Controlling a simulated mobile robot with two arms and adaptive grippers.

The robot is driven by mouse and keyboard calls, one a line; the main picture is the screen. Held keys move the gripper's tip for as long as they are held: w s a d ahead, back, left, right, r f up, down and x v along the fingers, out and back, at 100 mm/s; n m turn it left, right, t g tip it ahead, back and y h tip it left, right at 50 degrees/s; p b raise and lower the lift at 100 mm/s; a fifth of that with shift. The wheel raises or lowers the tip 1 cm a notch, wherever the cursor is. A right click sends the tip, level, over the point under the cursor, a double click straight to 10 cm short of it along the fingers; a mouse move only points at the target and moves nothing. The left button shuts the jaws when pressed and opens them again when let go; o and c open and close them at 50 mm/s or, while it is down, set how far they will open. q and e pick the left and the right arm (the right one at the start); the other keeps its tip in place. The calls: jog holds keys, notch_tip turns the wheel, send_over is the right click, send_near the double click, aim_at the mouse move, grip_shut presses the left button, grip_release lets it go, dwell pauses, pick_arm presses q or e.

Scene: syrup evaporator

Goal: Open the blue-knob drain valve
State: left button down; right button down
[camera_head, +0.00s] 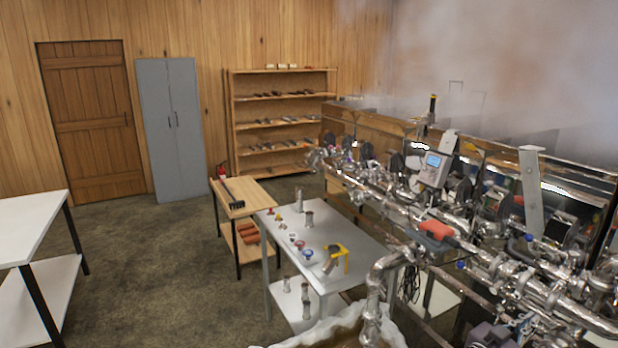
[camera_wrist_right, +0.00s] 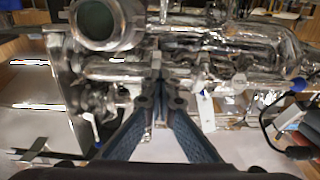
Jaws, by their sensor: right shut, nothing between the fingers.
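Small blue knobs show on the steel pipework in the head view, one at the lower pipes (camera_head: 461,265) and another further right (camera_head: 529,238). I cannot tell which is the drain valve's. In the right wrist view a blue knob (camera_wrist_right: 299,85) sits at the right edge, on the end of a steel fitting, to the right of my fingers. My right gripper (camera_wrist_right: 160,82) is shut and empty, its tips in front of the shiny pipes and clear of that knob. In the head view the right gripper (camera_head: 490,335) is a dark shape at the bottom edge. My left gripper is not in view.
The steel evaporator pipework (camera_head: 400,205) fills the right side, with a control box (camera_head: 434,169) and steam above. A steel table (camera_head: 340,250) with small parts stands left of it. A white table (camera_head: 30,225) is at far left. Open floor lies between.

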jog(key=shift+r, duration=0.1)
jog(key=shift+w+d+r, duration=0.35)
jog(key=shift+d+r, duration=0.3)
jog(key=shift+r, duration=0.05)
jog(key=c, duration=2.6)
grip_release()
jog(key=shift+c, duration=0.2)
jog(key=o, duration=1)
